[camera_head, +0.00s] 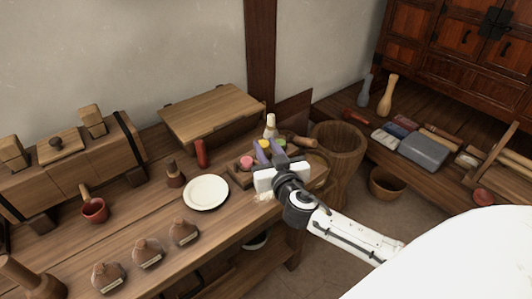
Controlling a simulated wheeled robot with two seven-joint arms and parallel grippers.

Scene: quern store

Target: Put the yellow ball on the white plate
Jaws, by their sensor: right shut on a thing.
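The white plate (206,192) lies empty on the wooden bench, left of my right gripper. My right gripper (267,153) reaches in from the lower right over a small wooden tray (236,172) at the bench's right end. It is shut on the yellow ball (264,143), which shows at its fingertips and is partly hidden by them. I cannot tell whether the ball is clear of the tray. A pink ball (246,162) sits beside the gripper, and a green ball (282,142) shows just behind it. My left gripper is not in view.
A red pestle-like piece (201,153) and a dark wooden stamp (175,174) stand behind the plate. A low wooden stand (211,111) is at the back. A large wooden mortar (338,146) stands right of the bench.

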